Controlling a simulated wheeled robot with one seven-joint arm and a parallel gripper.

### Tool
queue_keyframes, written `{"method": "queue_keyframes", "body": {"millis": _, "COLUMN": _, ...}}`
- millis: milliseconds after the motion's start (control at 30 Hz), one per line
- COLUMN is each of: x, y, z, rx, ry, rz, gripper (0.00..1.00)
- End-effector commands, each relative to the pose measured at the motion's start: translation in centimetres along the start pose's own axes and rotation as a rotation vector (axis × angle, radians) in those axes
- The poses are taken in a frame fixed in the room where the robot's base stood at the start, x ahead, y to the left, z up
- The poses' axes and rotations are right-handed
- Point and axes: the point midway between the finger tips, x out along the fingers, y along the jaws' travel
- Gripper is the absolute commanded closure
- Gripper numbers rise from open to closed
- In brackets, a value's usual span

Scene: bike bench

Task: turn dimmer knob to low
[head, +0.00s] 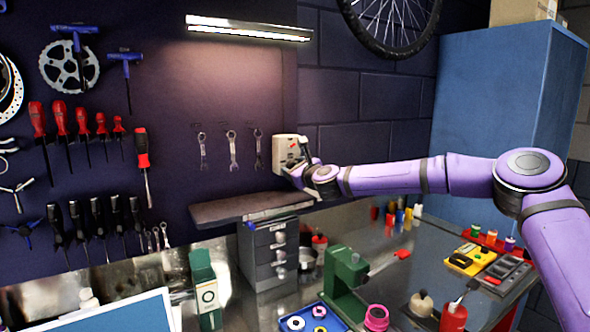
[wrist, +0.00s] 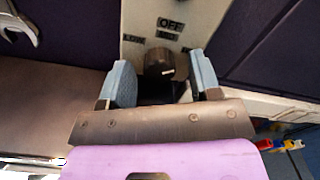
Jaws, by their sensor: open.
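The dimmer is a pale box (head: 284,150) on the dark wall, right of the hanging wrenches. In the wrist view its plate (wrist: 197,18) carries the label OFF at the top, a smaller label under it and LOW at the left; lettering at the right is partly hidden. The dark round knob (wrist: 158,61) shows a light mark toward its lower right. My gripper (wrist: 162,78) is open, with one finger on each side of the knob; I cannot tell whether either touches it. In the head view my gripper (head: 299,164) is at the box and hides part of it.
A brown shelf (head: 235,206) juts out below and left of the dimmer. Under it stands a grey drawer unit (head: 268,250). Wrenches (head: 231,150) hang to the left. A lit lamp (head: 248,28) is above. A blue cabinet (head: 480,120) stands to the right.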

Motion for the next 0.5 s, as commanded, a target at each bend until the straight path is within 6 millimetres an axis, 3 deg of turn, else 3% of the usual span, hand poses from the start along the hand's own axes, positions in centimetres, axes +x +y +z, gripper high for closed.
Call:
{"method": "queue_keyframes", "body": {"millis": 167, "x": 0.00, "y": 0.00, "z": -0.01, "rx": 0.000, "ry": 0.000, "rz": 0.000, "gripper": 0.43}}
{"method": "queue_keyframes", "body": {"millis": 400, "x": -0.02, "y": -0.01, "z": -0.01, "rx": 0.000, "ry": 0.000, "rz": 0.000, "gripper": 0.92}}
{"method": "queue_keyframes", "body": {"millis": 500, "x": -0.02, "y": -0.01, "z": 0.00, "rx": -0.001, "ry": 0.000, "rz": 0.000, "gripper": 0.92}}
